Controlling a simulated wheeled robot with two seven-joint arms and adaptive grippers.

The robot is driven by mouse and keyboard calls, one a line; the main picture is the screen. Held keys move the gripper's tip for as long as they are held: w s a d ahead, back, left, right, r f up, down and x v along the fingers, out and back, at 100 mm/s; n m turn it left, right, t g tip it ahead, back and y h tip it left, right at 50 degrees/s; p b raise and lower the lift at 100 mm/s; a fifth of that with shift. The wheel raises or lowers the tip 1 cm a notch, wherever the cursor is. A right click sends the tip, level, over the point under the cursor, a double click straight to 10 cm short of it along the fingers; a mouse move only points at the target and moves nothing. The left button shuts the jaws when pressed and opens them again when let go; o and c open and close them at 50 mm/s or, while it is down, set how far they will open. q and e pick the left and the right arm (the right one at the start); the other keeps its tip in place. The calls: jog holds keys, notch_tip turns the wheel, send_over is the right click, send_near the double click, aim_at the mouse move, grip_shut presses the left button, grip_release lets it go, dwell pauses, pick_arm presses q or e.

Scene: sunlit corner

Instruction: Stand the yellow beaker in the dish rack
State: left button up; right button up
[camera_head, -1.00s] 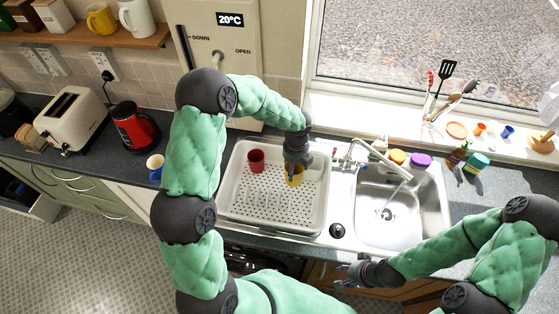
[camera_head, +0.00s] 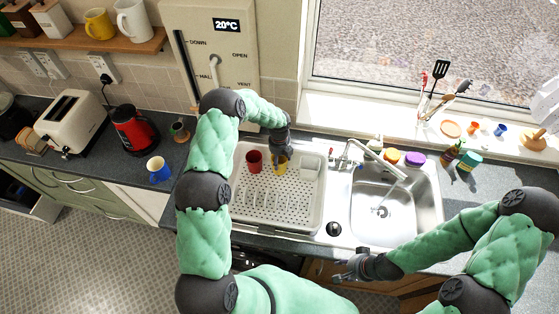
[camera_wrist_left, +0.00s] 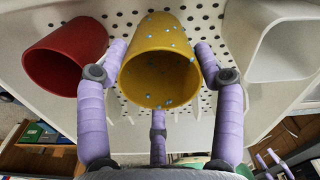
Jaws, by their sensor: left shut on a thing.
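The yellow beaker (camera_head: 281,167) is in the white dish rack (camera_head: 238,205), near its back and just right of a red beaker (camera_head: 254,167). My left gripper (camera_head: 282,152) is shut around the yellow beaker. In the left wrist view, the fingers (camera_wrist_left: 161,55) flank the yellow beaker (camera_wrist_left: 157,82), whose speckled open mouth faces the camera, with the rack's holed floor behind. I cannot tell whether its base touches that floor. The red beaker (camera_wrist_left: 65,58) is close beside the left-hand finger. My right gripper (camera_head: 348,268) is open and empty in front of the counter.
A white holder (camera_head: 311,168) fills the rack's back right corner, right of the gripper. The rack's front is clear. A steel sink (camera_head: 405,235) and tap (camera_head: 372,160) are to the right.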

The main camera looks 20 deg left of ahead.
pick_arm(q)
notch_tip(320, 180, down, 2)
jog(key=shift+f+p, duration=0.1)
jog(key=shift+p, duration=0.25)
jog(key=shift+f, duration=0.1)
jog(key=o, duration=1.1)
jog(key=shift+r+b, duration=1.45)
jog(key=shift+r, duration=4.7)
